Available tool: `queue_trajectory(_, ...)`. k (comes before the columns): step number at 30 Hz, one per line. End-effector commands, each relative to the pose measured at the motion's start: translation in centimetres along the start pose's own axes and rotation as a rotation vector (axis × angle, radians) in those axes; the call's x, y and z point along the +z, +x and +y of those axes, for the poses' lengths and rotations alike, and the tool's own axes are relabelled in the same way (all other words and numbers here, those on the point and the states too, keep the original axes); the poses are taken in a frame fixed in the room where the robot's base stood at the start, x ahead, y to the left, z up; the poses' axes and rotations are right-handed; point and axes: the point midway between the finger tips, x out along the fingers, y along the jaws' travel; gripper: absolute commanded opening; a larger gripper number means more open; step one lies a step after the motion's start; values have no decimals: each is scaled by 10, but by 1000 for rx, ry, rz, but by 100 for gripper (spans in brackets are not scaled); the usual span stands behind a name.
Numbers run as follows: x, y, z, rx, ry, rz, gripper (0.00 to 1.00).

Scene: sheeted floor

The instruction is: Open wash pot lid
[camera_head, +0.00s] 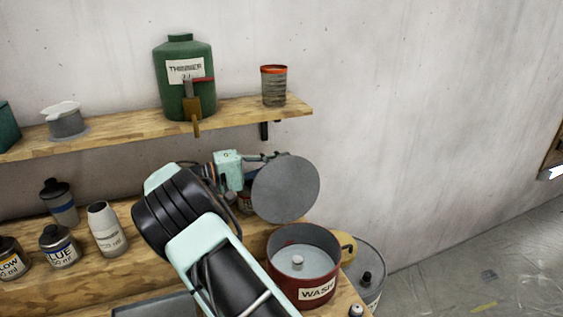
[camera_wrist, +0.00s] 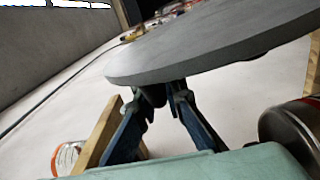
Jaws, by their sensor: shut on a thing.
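The wash pot (camera_head: 305,289) is a dark red round pot with a "WASH" label, near the right end of the lower wooden bench. Its top is uncovered, showing a grey surface inside with a small pale knob-like piece in the middle. The lid (camera_head: 286,188) is a flat grey disc, tilted steeply up, above and behind the pot and apart from it. My gripper (camera_head: 270,157) is at the lid's upper edge in the head view. In the wrist view, my gripper (camera_wrist: 165,92) is shut on the lid's handle beneath the grey disc (camera_wrist: 215,45); the handle is mostly hidden.
A grey drum (camera_head: 369,268) stands right of the pot.

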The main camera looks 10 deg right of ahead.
Motion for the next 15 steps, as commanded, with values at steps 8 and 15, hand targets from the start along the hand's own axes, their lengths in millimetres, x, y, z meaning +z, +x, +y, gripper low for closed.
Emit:
queue_trajectory(8, 0, 0, 0, -1, 2, 2, 22)
queue_trajectory(15, 0, 0, 0, 0, 2, 1, 27)
